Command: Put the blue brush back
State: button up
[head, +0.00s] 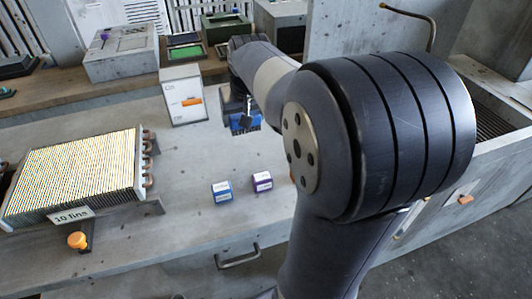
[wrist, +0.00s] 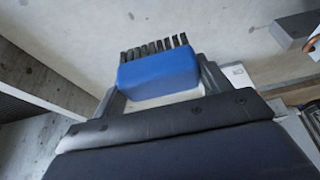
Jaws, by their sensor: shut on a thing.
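The blue brush (wrist: 160,70) sits between the two fingers of my gripper (wrist: 162,88) in the wrist view. Its dark bristle tufts point away from the palm. My gripper is shut on it, one finger at each end of the blue block. In the head view my gripper (head: 247,108) is small and partly hidden by my arm, near the right side of a white box. A blue patch (head: 243,122) shows at the gripper there. I cannot tell how much of it is the brush.
The white box (head: 184,97) with an orange label stands left of my gripper. A blue box (head: 221,192) and a purple box (head: 262,181) sit on the bench. A finned coil (head: 78,172) lies left, with an orange knob (head: 77,240) in front.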

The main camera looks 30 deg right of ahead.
jog(key=shift+d+f, duration=0.2)
jog(key=shift+d, duration=0.05)
notch_tip(320, 180, down, 10)
jog(key=shift+d+r+b, duration=0.1)
jog(key=shift+r+b, duration=0.05)
jog(key=shift+b, duration=0.3)
jog(key=o, duration=1)
jog(key=shift+s+r, duration=0.1)
jog(key=shift+r, duration=0.15)
jog(key=p+v, duration=0.1)
jog(key=v, duration=1)
jog(key=shift+r, duration=0.25)
